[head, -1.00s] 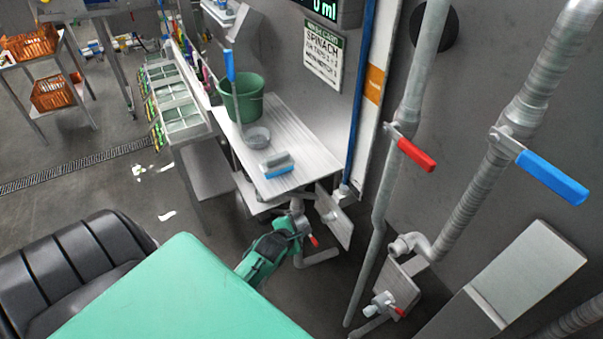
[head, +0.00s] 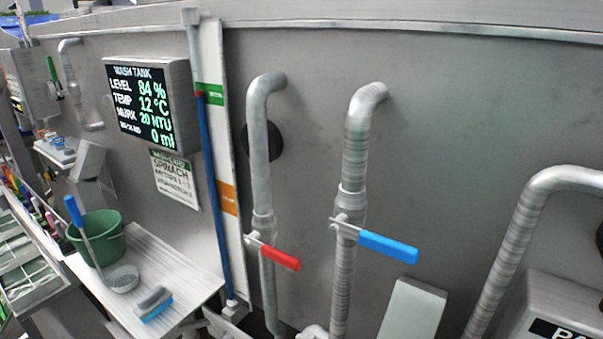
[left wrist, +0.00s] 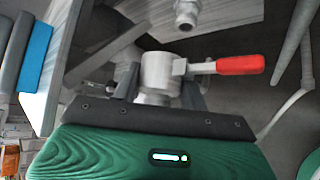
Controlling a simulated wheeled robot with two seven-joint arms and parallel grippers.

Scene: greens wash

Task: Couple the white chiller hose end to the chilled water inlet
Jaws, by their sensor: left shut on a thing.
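In the left wrist view, my left gripper (left wrist: 160,88) is shut on a pale metal valve fitting (left wrist: 156,72) with a red lever (left wrist: 240,65) pointing right. The dark fingers are on either side of the fitting. A short metal pipe stub (left wrist: 186,14) shows beyond it, apart from it. I cannot tell whether the held fitting is part of the hose or a fixed pipe. No white hose end and no labelled chilled water inlet can be made out. The head view shows neither gripper.
On the grey wall, one pipe has a red-handled valve (head: 278,256) and another a blue-handled valve (head: 385,247). A screen (head: 145,100) hangs above.

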